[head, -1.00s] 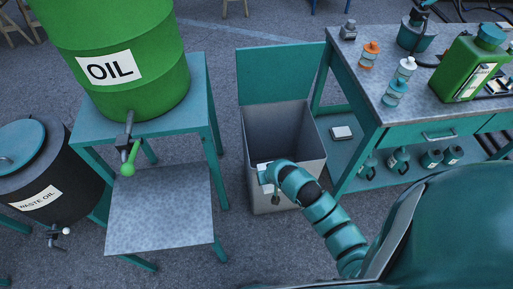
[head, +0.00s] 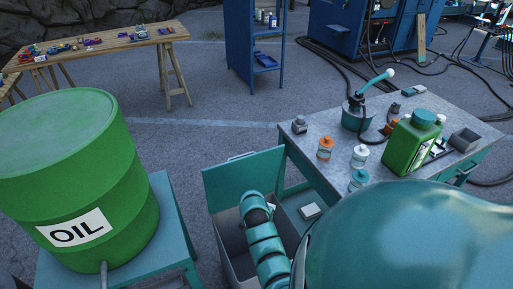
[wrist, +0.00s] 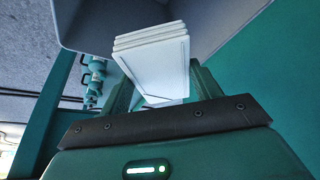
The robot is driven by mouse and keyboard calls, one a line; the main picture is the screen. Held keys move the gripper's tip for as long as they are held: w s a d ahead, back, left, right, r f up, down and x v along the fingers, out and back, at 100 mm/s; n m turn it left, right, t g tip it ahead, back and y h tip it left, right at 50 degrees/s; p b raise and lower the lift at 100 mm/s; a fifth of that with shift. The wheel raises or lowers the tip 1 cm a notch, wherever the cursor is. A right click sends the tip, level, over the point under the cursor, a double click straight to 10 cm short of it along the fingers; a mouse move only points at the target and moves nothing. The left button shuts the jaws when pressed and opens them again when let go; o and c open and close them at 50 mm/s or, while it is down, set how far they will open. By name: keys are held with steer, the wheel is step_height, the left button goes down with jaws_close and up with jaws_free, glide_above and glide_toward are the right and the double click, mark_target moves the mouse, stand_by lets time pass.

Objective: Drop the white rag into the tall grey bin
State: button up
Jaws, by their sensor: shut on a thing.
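The tall grey bin (head: 226,232) stands on the floor between the oil stand and the workbench. Its teal lid (head: 240,181) is raised at the back. My arm reaches over the bin's opening; my gripper is hidden behind the arm in the head view. In the wrist view my gripper (wrist: 160,88) is shut on the white rag (wrist: 152,55), a folded, layered white block between the fingers. A grey wall of the bin (wrist: 85,22) shows just beyond the rag. I cannot tell how deep the rag is relative to the rim.
A green oil drum (head: 85,170) sits on a teal stand (head: 165,215) to the left. The workbench (head: 300,145) to the right holds bottles, a green jug (head: 408,148) and a pump oiler (head: 357,116). A wooden table (head: 110,45) stands far back.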

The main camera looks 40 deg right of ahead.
step_height(320, 180, down, 6)
steer(key=shift+r+b, duration=0.1)
steer(key=shift+b, duration=0.65)
steer(key=o, duration=0.9)
steer(key=shift+o, duration=0.2)
steer(key=shift+a+r, duration=0.1)
steer(key=shift+b+v, duration=0.4)
steer(key=shift+v, duration=0.5)
steer(key=p+v, duration=0.2)
steer(key=v, duration=1.3)
steer(key=shift+r, duration=0.15)
steer(key=shift+a, duration=0.15)
